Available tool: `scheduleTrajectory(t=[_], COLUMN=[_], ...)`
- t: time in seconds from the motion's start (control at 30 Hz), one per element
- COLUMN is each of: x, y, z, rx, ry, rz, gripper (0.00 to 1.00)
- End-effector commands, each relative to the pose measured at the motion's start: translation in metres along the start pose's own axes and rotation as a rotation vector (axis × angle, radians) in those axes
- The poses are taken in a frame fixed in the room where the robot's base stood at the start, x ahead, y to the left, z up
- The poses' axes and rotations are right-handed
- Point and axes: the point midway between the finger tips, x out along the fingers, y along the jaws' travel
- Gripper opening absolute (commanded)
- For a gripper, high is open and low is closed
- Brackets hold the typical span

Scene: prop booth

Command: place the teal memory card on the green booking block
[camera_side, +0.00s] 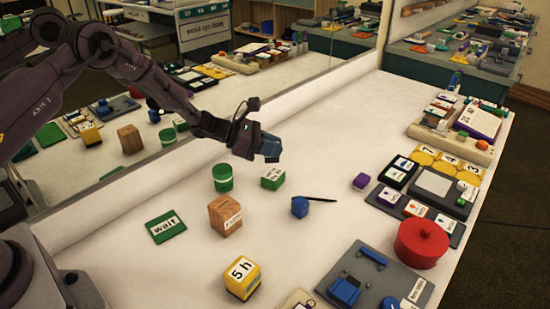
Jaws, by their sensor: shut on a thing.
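My gripper (262,148) is above the white table, left of the picture's middle, shut on a small dark blue-teal piece, the teal memory card (272,157). The card hangs at the fingertips; its face is hard to make out. A green block with a white label (272,178), which looks like the booking block, stands on the table just below the gripper. The label is too small to read. A gap shows between the card and the block in this view.
Near the block are a green cylinder (222,178), a wooden cube (224,215), a blue piece with a dark stick (300,207), a green "wait" card (166,226) and a yellow block (242,278). A red pot (421,243) and trays crowd the right. A mirror stands behind.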

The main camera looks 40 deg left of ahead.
Motion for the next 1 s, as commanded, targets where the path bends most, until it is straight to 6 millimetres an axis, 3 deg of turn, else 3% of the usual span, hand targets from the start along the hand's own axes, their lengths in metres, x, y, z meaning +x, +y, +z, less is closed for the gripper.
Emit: scheduleTrajectory(t=[0.17, 0.4, 0.77, 0.8, 0.9, 1.0], x=[0.010, 0.022, 0.023, 0.023, 0.023, 0.023], y=[0.006, 0.007, 0.007, 0.007, 0.007, 0.007], z=[-0.008, -0.034, -0.038, -0.038, -0.038, -0.038], rx=[0.002, 0.001, 0.002, 0.002, 0.002, 0.002], ry=[0.000, 0.000, -0.001, 0.000, 0.000, 0.000], rz=[0.000, 0.000, 0.000, 0.000, 0.000, 0.000], gripper=[0.00, 0.00, 0.00, 0.18, 0.41, 0.41])
